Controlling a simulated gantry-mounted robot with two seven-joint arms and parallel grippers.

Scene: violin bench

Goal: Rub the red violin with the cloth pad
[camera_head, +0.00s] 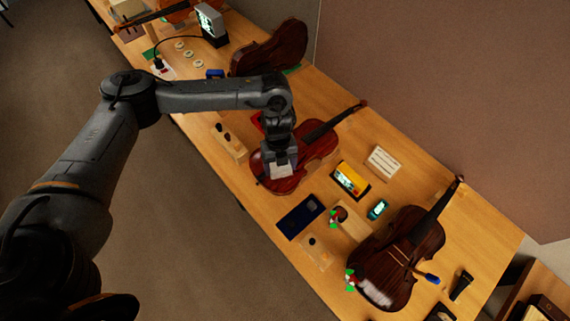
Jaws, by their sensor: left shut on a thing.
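The red violin (315,156) lies on the wooden bench near the middle of the view, its neck pointing up and to the right. My left gripper (280,163) is over the lower body of this violin, shut on a pale cloth pad (281,171). The pad is at the violin's top surface; I cannot tell whether it touches. The arm and gripper hide part of the violin's left side. My right gripper is not in view.
A darker violin (400,256) lies at the lower right with a whitish patch. Another brown violin body (270,50) stands at the back. A yellow device (350,179), a dark blue mat (300,216), a white block (383,161) and a wooden block (229,142) surround the red violin.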

